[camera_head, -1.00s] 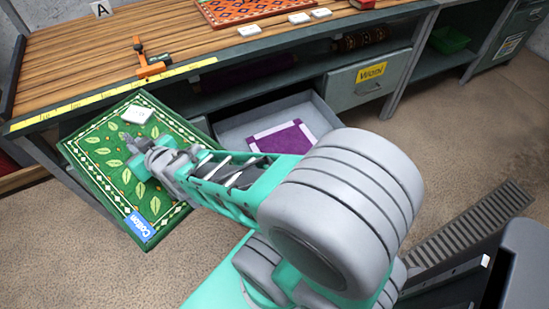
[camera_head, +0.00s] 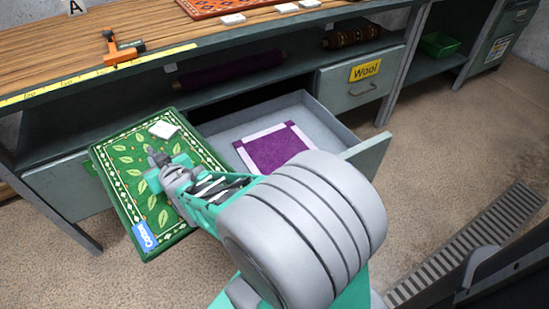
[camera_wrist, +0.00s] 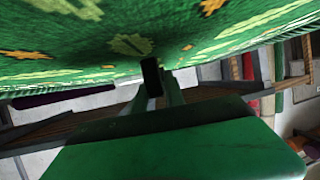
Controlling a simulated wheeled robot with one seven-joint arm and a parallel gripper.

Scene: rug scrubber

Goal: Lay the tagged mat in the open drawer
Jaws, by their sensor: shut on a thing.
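The green leaf-patterned mat (camera_head: 130,208) has a white zigzag border and a blue tag reading "Cotton" (camera_head: 145,236). My gripper (camera_head: 156,162) is shut on it, and the mat is held flat and slightly tilted, off the floor. A small white block (camera_head: 164,129) lies on its far part. The open drawer (camera_head: 322,122) is just right of the mat, whose right edge overlaps the drawer's left side in the picture. A purple mat with a white border (camera_head: 276,150) lies in the drawer. In the wrist view, the green mat (camera_wrist: 110,45) fills the top and the fingertips are hidden.
The bench (camera_head: 110,78) stands above, with an orange-handled tool (camera_head: 122,48), yellow tape and a red rug. A shut drawer labelled "Wool" (camera_head: 365,72) is right of the open one. Rolls lie on the shelf. A floor grate (camera_head: 470,245) is at right.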

